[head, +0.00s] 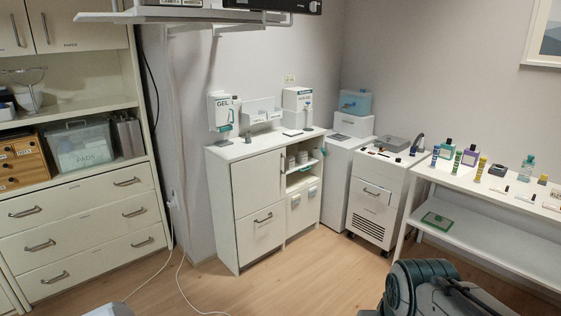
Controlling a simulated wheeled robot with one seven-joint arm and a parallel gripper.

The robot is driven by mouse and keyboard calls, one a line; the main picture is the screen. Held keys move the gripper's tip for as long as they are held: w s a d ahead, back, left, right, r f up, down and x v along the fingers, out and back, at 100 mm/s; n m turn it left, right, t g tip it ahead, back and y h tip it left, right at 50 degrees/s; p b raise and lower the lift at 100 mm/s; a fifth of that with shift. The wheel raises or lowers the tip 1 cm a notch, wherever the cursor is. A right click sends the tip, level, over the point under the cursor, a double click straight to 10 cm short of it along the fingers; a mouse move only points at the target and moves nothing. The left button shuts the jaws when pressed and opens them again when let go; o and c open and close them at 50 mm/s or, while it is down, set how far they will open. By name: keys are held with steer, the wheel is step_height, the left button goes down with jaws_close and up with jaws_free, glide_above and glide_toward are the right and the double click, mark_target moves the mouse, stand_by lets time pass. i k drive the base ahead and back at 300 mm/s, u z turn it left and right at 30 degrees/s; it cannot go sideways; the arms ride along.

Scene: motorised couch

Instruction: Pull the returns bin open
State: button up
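A white low cabinet (222,205) stands against the back wall, left of centre in the head view. Its left side has an upper door (257,184) with an upright handle and a lower front panel (261,236) with a bar handle. Both sit closed. To their right are open shelves and smaller light fronts (302,208) below. A white wheeled unit (376,212) further right has a closed drawer front with a handle. No label reading "returns" is legible, so I cannot tell which front is the returns bin. My gripper does not show.
A tall shelf unit with closed drawers (85,233) stands at the left. A white table (478,243) with bottles and tubes stands at the right. A dark grey, ribbed shape (424,285) fills the bottom right. Pale cables (180,268) trail over otherwise clear wooden floor.

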mark_target(257, 233)
steer(key=u, duration=0.15)
steer(key=i, duration=3.4)
steer(key=u, duration=0.7)
